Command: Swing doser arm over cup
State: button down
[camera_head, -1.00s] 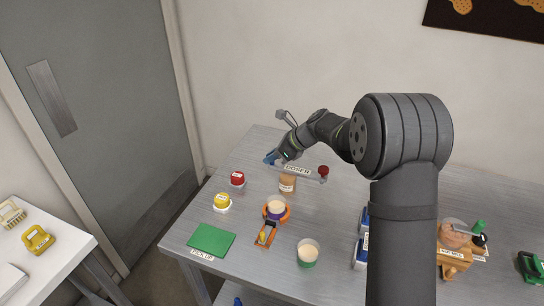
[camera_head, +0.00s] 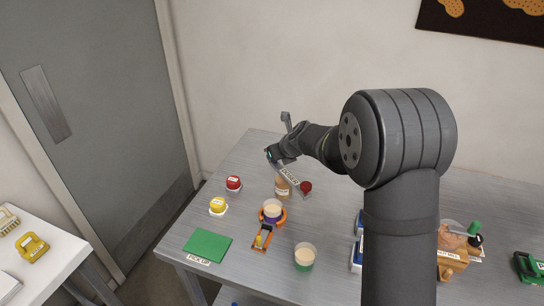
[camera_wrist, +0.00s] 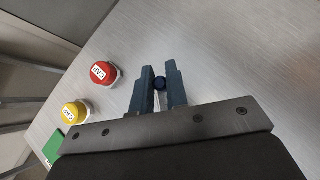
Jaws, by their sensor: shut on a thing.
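The doser arm (camera_head: 289,175) is a grey bar with a DOSER label, slanting down to the right to a red round end (camera_head: 306,187). A cream-filled cup (camera_head: 272,207) sits in an orange holder (camera_head: 281,220), in front of the bar. Another cup (camera_head: 304,257) with a green base stands nearer the front.
A red CAP button (camera_head: 233,183) and a yellow one (camera_head: 217,205) stand on the left, also in the wrist view. A green pick-up mat (camera_head: 207,245) lies front left. Blue-and-white items (camera_head: 357,255) and a wooden item (camera_head: 452,262) are on the right.

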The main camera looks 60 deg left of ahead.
jog(key=shift+w+m+t, duration=0.55)
jog(key=shift+m+t, duration=0.35)
jog(key=shift+m, duration=0.2)
jog(key=shift+w+m, duration=0.15)
jog(key=shift+m, duration=0.15)
jog(key=c, duration=1.4)
grip_release()
jog(key=shift+d+r, duration=0.1)
jog(key=v, duration=1.7)
jog(key=shift+s, duration=0.3)
